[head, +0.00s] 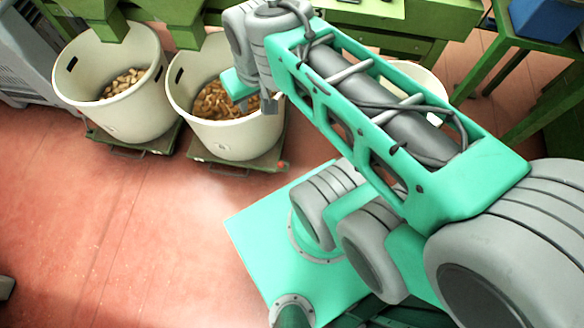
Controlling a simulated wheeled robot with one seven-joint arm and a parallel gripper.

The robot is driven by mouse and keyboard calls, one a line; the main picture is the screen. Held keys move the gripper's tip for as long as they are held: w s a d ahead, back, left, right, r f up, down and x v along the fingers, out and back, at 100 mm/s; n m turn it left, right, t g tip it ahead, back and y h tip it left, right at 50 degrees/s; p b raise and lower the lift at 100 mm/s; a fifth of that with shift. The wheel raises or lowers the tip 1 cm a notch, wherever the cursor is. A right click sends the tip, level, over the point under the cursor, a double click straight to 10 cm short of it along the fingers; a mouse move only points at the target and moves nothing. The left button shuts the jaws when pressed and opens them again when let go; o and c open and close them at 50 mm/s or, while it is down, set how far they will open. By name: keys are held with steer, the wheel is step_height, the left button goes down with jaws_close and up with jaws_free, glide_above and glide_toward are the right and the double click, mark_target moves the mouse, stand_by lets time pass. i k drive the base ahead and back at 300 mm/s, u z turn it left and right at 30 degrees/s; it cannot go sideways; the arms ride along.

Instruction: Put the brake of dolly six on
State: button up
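Two low green dollies stand on the floor: the left dolly (140,148) and the middle dolly (245,165). Each carries a white tub with cork stoppers. No number is readable, so I cannot tell which is dolly six. A small red part (283,166) shows at the right front corner of the middle dolly; I cannot tell whether it is a brake. My gripper (256,103) points down over the right part of the middle tub (240,138), overlapping its rim in the picture. Whether its fingers are open is unclear.
The left tub (130,118) stands beside the middle one. Another white tub (428,80) is mostly hidden behind my arm. Green machinery (385,38) runs along the back, and a green table with a blue bin (545,18) stands at right. The red floor (120,240) in front is clear.

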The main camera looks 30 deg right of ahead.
mark_target(280, 164)
steer(key=u, duration=0.4)
steer(key=k, duration=0.4)
steer(key=u, duration=1.5)
